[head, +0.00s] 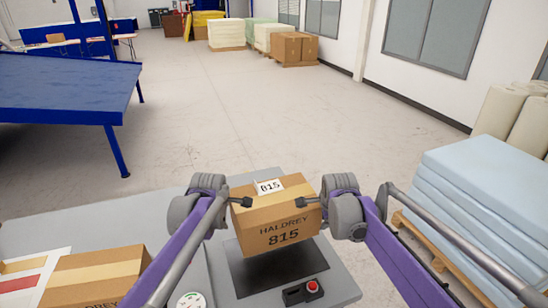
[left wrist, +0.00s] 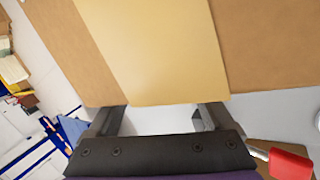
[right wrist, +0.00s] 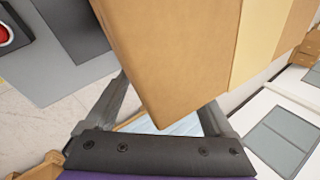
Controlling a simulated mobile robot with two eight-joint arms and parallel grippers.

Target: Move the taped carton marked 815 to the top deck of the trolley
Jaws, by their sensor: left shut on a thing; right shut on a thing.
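The taped carton marked 815 (head: 278,222) is a brown box with a tan tape strip, a white 815 label on top and "HALDREY 815" on its front. It hangs level over a dark plate (head: 262,272) on a grey bench (head: 345,285), with shadow below it. My left gripper (head: 241,202) is shut on its left side and my right gripper (head: 309,202) on its right side. The left wrist view shows the taped carton (left wrist: 150,50) close up; the right wrist view shows its corner (right wrist: 170,60). I cannot make out a trolley.
Another carton (head: 95,275) stands at lower left. A box with a red button (head: 304,291) is at the plate's front right. Pale blue foam slabs (head: 490,190) are stacked on a pallet at right. A blue table (head: 65,88) stands at left. The floor ahead is clear.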

